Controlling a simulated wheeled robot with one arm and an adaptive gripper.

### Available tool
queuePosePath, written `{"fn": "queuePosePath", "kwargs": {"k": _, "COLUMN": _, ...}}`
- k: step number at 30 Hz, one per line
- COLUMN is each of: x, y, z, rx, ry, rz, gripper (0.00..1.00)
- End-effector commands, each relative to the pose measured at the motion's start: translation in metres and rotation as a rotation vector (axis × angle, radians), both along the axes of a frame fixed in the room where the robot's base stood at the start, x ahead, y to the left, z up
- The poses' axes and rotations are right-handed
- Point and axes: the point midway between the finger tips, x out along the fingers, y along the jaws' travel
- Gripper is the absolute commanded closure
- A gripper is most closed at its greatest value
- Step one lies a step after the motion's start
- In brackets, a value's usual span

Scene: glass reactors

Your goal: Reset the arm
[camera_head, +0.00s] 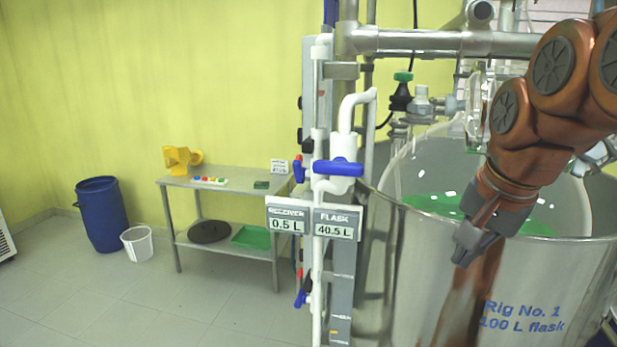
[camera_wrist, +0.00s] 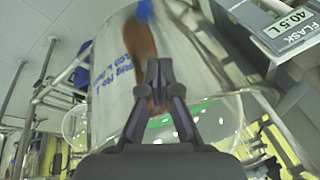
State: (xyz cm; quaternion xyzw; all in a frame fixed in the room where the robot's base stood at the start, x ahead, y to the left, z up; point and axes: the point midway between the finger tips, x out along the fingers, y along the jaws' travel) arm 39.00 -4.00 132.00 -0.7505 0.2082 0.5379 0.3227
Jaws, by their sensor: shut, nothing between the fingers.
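My arm comes in from the upper right of the head view, orange-brown, and ends in my gripper (camera_head: 466,257). My gripper is shut and empty, pointing down in front of the steel vessel (camera_head: 574,276) labelled "Rig No. 1 100 L flask". The vessel's wall shows a reflection of the arm below the fingers. In the wrist view my gripper (camera_wrist: 158,72) shows with its fingertips together, and the vessel wall (camera_wrist: 110,75) with blue lettering lies beyond them. I cannot tell the exact gap between fingers and vessel.
A pipe column with a blue valve handle (camera_head: 337,168) and display signs (camera_head: 336,224) stands left of the vessel. Steel pipes (camera_head: 440,42) run above it. A metal table (camera_head: 232,178), a blue barrel (camera_head: 102,215) and a white bin (camera_head: 138,244) stand farther left. The floor at left is open.

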Motion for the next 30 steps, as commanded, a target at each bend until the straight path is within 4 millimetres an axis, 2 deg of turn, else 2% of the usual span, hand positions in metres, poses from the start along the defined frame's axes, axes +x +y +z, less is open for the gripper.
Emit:
{"fn": "queuePosePath", "kwargs": {"k": 3, "x": -0.019, "y": 0.011, "z": -0.038, "rx": -0.032, "ry": 0.068, "rz": 0.107, "gripper": 1.0}}
{"fn": "queuePosePath", "kwargs": {"k": 11, "x": -0.066, "y": 0.029, "z": -0.116, "rx": -0.084, "ry": 0.204, "rz": 0.34, "gripper": 1.0}}
{"fn": "queuePosePath", "kwargs": {"k": 21, "x": -0.148, "y": 0.039, "z": -0.211, "rx": -0.112, "ry": 0.375, "rz": 0.633, "gripper": 1.0}}
{"fn": "queuePosePath", "kwargs": {"k": 24, "x": -0.171, "y": 0.04, "z": -0.232, "rx": -0.109, "ry": 0.416, "rz": 0.702, "gripper": 1.0}}
{"fn": "queuePosePath", "kwargs": {"k": 30, "x": -0.197, "y": 0.041, "z": -0.254, "rx": -0.107, "ry": 0.455, "rz": 0.778, "gripper": 1.0}}
